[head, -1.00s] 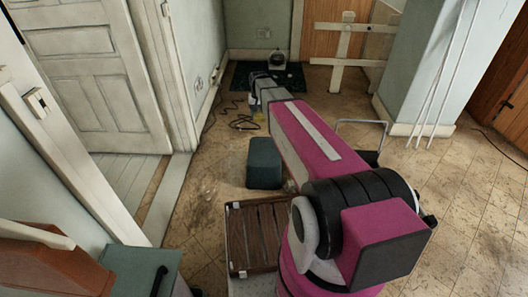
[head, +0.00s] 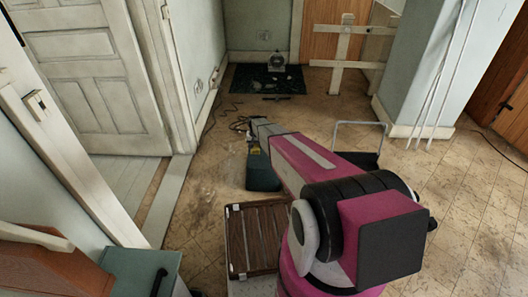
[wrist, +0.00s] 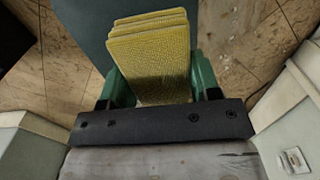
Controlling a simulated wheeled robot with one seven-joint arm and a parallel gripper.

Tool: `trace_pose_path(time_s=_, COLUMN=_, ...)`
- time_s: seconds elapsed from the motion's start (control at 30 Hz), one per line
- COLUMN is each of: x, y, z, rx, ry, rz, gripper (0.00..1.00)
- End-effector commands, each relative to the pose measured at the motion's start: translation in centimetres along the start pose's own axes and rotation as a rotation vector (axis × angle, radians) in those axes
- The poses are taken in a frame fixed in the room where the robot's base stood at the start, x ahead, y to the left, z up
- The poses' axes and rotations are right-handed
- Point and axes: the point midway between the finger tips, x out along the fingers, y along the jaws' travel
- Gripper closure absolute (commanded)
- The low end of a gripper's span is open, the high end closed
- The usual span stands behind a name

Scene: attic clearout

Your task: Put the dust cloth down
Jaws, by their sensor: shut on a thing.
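The dust cloth (wrist: 150,50) is a yellow, woven-looking, folded stack of layers. In the wrist view my gripper (wrist: 160,78) is shut on it, with a green finger at each side. In the head view a small yellow part of the cloth (head: 254,150) shows at the tip of my arm, just over or in front of the far end of a dark green box (head: 263,178). The box's dark teal surface also shows behind the cloth in the wrist view (wrist: 80,22). I cannot tell whether the cloth touches the box.
A brown slatted crate (head: 232,240) stands nearer, left of my arm. Black cables (head: 240,125) lie on the floor beyond the box. A dark mat (head: 245,82) with small bits lies at the back. A metal-framed cart (head: 360,124) stands right. Tiled floor on the right is mostly clear.

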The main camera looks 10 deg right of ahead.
Motion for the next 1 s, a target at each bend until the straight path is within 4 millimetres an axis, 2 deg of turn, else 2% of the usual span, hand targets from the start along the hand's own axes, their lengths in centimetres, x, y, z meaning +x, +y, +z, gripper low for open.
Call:
trace_pose_path(time_s=0.03, x=0.8, y=0.7, z=-1.2, rx=0.003, ry=0.0, rz=0.0, gripper=0.66)
trace_pose_path(time_s=0.2, x=2.8, y=2.7, z=-3.9, rx=0.002, ry=0.0, rz=0.0, gripper=0.66)
trace_pose_path(time_s=0.4, x=4.3, y=4.3, z=-5.8, rx=0.0, ry=0.0, rz=0.0, gripper=0.66)
trace_pose_path(time_s=0.57, x=4.8, y=4.8, z=-6.1, rx=0.0, ry=0.0, rz=0.0, gripper=0.66)
trace_pose_path(time_s=0.87, x=8.3, y=4.7, z=-6.2, rx=0.0, ry=0.0, rz=0.0, gripper=0.66)
trace_pose_path(time_s=1.0, x=8.6, y=4.7, z=-6.0, rx=0.0, ry=0.0, rz=0.0, gripper=0.66)
